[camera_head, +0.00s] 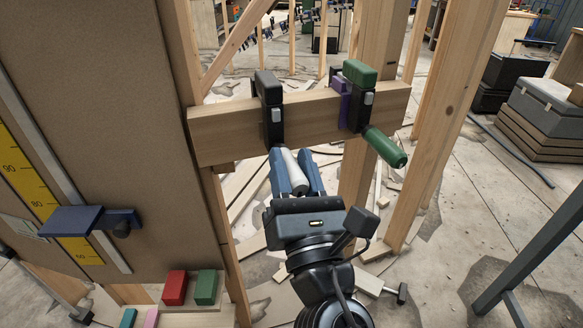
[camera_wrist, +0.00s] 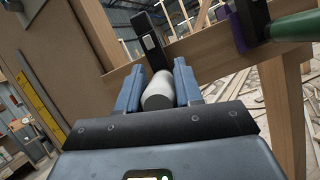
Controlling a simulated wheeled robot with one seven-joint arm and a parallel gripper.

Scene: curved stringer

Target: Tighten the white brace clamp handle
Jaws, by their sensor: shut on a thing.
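The white clamp handle (camera_head: 294,170) points down and toward me from a black clamp (camera_head: 270,102) on the wooden brace board (camera_head: 225,130). My gripper (camera_head: 291,168) has its two blue fingers on either side of the white handle and is shut on it. In the wrist view the white handle (camera_wrist: 159,90) lies between the blue fingers (camera_wrist: 158,88), its rounded end toward the camera. The black clamp (camera_wrist: 152,48) stands beyond it, at the board. The far part of the handle is partly hidden by the fingers.
A second clamp with a green pad (camera_head: 359,73) and a green handle (camera_head: 386,147) grips the brace to the right. A brown panel (camera_head: 100,110) stands at left, with red (camera_head: 175,287) and green blocks (camera_head: 206,287) near its foot. Wooden posts (camera_head: 440,130) rise at right.

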